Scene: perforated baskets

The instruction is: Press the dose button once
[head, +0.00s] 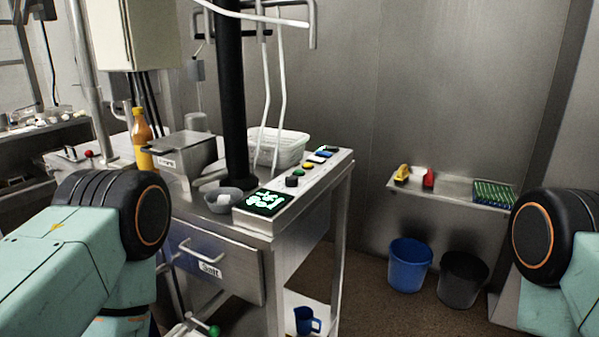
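A control strip (305,172) runs along the right edge of the steel table. It has a lit green display (264,201) at its near end. I cannot read which one is the dose button. My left arm fills the lower left and my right arm is at the right edge. Neither gripper shows in the head view, and nothing touches the buttons.
A grey bowl (224,199), a steel box (183,153), a white basket (278,147) and an orange bottle (140,138) stand on the table. A black column (231,90) rises beside the strip. A blue bucket (410,266) and a black bucket (461,279) stand under a wall shelf (448,187).

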